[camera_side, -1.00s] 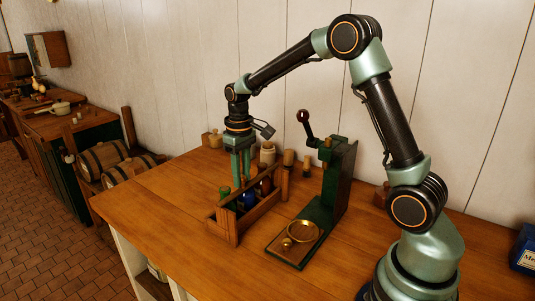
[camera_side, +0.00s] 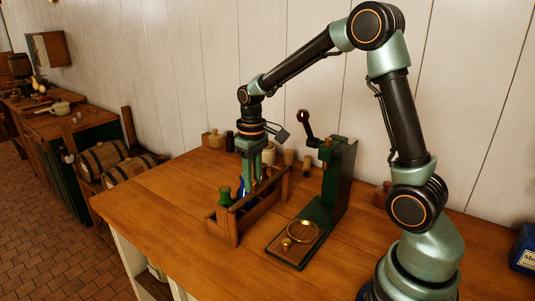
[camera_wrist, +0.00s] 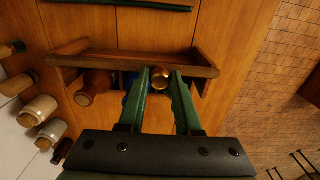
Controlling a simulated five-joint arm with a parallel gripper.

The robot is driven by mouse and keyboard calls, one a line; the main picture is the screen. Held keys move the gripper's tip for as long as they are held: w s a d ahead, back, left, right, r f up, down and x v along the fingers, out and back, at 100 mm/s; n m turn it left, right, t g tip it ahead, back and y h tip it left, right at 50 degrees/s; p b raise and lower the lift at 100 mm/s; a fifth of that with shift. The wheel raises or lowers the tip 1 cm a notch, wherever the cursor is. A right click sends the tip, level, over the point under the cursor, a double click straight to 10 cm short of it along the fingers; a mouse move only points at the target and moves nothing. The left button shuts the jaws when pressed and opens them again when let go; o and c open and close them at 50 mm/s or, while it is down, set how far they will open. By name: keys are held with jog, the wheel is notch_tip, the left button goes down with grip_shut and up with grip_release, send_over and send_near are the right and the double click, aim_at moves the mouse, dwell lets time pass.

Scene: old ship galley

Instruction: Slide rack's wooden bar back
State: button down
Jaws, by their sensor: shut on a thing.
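The wooden rack (camera_side: 235,236) stands on the worktop, and its long wooden bar (camera_wrist: 120,59) crosses the wrist view above the fingertips. In the rack are a green bottle (camera_side: 225,198), a blue bottle (camera_side: 241,188) and a reddish-brown bottle (camera_wrist: 93,86). My gripper (camera_side: 250,183) points down over the rack, right of the green bottle. In the wrist view, my gripper (camera_wrist: 162,75) is shut on a round golden-brown piece (camera_wrist: 160,78). I cannot tell whether this piece belongs to the bar or tops a bottle. The fingers hide part of the rack.
A green lever press (camera_side: 338,185) with a brass dish (camera_side: 303,232) stands close right of the rack. Jars and corked bottles, including a pale jar (camera_side: 268,155), line the wall behind. The worktop left of the rack is clear.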

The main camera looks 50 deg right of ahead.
jog(key=c, duration=0.6)
grip_release()
jog(key=shift+s, duration=0.15)
jog(key=shift+o, duration=0.2)
jog(key=shift+r, duration=0.1)
jog(key=shift+r, duration=3.35)
jog(key=shift+r, duration=0.1)
jog(key=shift+s+a+r, duration=0.1)
jog(key=shift+r, duration=0.05)
jog(key=s+a+r+t, duration=0.3)
jog(key=s+a+t, duration=0.2)
jog(key=s, duration=0.7)
jog(key=shift+a+r+t, duration=0.3)
jog(key=shift+a+r, duration=0.1)
jog(key=shift+a, duration=0.5)
